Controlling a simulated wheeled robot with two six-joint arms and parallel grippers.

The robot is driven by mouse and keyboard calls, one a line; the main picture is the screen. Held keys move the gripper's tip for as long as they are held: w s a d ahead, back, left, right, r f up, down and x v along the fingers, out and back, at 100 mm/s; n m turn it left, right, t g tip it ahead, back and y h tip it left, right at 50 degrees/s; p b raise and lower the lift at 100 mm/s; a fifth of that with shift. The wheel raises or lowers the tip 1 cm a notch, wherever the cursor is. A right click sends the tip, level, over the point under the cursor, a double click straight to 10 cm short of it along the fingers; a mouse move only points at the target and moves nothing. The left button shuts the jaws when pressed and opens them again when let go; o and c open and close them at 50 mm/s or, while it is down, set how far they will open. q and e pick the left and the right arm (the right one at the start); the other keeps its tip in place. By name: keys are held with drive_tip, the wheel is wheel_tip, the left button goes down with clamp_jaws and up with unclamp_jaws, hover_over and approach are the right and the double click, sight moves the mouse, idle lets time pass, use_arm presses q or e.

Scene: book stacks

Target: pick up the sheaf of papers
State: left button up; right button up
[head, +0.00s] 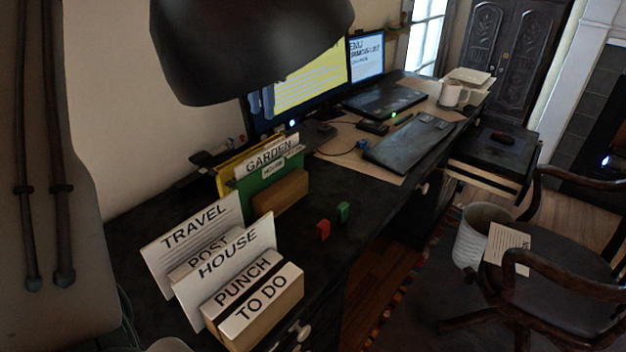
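Loose papers show in more than one place, and I cannot tell which is the sheaf. A cream written sheet or thin sheaf (508,248) lies at the near left side of the chair seat. A pale stack of papers (468,77) lies at the far end of the desk, behind a white mug (453,95). Upright papers headed TRAVEL (190,238) and HOUSE (232,262) stand in a holder on the near desk. A pale grey piece at the bottom edge may be my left gripper (168,345); its fingers are not clear. My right gripper is not visible.
A dark lamp shade (245,45) hangs over the desk (345,240) and hides part of a monitor. A green file holder (272,180), laptop (385,101) and small red block (323,230) are on it. A bin (472,245) stands beside the chair (560,285).

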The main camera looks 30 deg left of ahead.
use_arm(q)
hover_over(269, 149)
wheel_tip(269, 149, down, 5)
wheel_tip(269, 149, down, 5)
drive_tip(key=shift+w+a+r+p, duration=0.1)
drive_tip(key=shift+p, duration=0.5)
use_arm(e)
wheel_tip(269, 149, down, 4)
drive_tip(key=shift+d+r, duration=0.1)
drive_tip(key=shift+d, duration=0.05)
use_arm(q)
drive_tip(key=shift+f+b, duration=0.2)
drive_tip(key=shift+b, duration=0.35)
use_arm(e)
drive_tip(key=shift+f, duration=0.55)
use_arm(q)
clamp_jaws()
